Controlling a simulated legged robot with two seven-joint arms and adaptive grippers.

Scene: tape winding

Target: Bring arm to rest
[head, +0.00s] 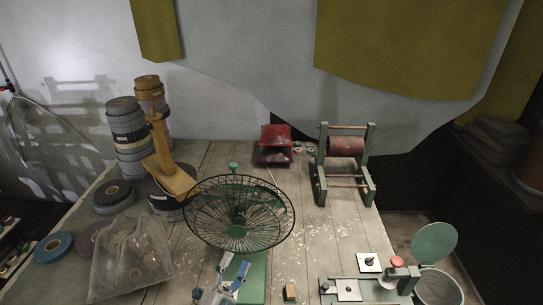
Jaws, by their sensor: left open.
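My left gripper (230,279) shows at the bottom edge of the head view, left of centre. It is grey and blue, and it is open with nothing visible between its fingers. It appears in front of the green base (254,276) of a round black wire basket winder (240,212); I cannot tell whether it touches that base. Most of my left arm is out of the picture. My right gripper is not in view.
The wooden table (320,235) holds stacked tape rolls (126,130), a yellow wooden stand (168,165), a clear plastic bag (130,258), red trays (274,145), a green-framed roller (345,160) and a green device (370,288). The table's centre right is mostly clear, with scattered scraps.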

